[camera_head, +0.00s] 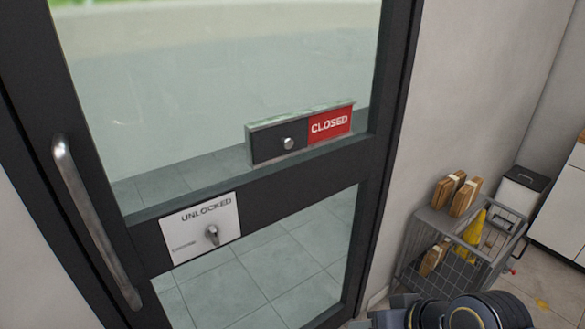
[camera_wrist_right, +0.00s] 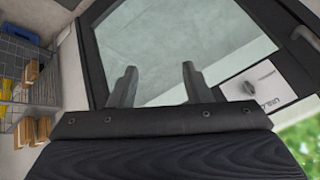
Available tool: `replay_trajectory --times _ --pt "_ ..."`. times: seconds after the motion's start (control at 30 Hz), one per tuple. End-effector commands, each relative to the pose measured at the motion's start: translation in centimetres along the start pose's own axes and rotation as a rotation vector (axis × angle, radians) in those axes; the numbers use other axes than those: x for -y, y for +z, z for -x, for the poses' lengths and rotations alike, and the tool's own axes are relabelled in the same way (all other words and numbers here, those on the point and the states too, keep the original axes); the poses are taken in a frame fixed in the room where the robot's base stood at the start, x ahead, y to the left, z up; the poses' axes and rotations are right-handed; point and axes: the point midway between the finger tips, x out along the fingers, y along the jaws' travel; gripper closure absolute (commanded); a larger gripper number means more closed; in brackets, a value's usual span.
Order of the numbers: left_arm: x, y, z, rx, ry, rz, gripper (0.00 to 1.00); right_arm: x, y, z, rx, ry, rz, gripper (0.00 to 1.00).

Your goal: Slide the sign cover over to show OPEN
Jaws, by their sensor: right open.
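The sign on the glass door shows a red CLOSED panel (camera_head: 330,123) at its right half. A dark sliding cover (camera_head: 268,146) with a round silver knob (camera_head: 288,143) sits over the left half. My right arm shows at the bottom of the head view, well below the sign; its fingers do not show clearly there. In the right wrist view my right gripper (camera_wrist_right: 157,84) is open and empty, with two dark fingers apart in front of the door's glass. The sign is not clearly seen in that view. My left gripper is in neither view.
The dark-framed door has a vertical metal handle (camera_head: 95,220) at left and a white UNLOCKED plate (camera_head: 200,229) with a turn knob below the sign. A wire cart (camera_head: 430,223) with wrapped brown packages and a yellow object stands at right. A white cabinet (camera_head: 563,205) is beyond it.

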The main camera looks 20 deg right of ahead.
Motion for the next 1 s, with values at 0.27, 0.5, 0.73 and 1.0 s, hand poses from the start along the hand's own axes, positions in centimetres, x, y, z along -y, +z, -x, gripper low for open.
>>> replay_trajectory --times 0.27,0.5,0.73,1.0 --pt "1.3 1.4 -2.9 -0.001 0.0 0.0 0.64 -1.2 -17.1 -0.9 -0.503 0.121 0.158 0.56" --pt "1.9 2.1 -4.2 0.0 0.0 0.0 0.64 6.4 -28.1 -0.3 -0.862 -0.089 0.412 0.56" --pt "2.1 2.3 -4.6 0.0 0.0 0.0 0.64 10.2 -30.2 -0.5 -0.935 -0.216 0.513 0.56" --pt "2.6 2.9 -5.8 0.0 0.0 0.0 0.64 11.8 -32.9 -3.0 -0.935 -0.217 0.513 0.56"
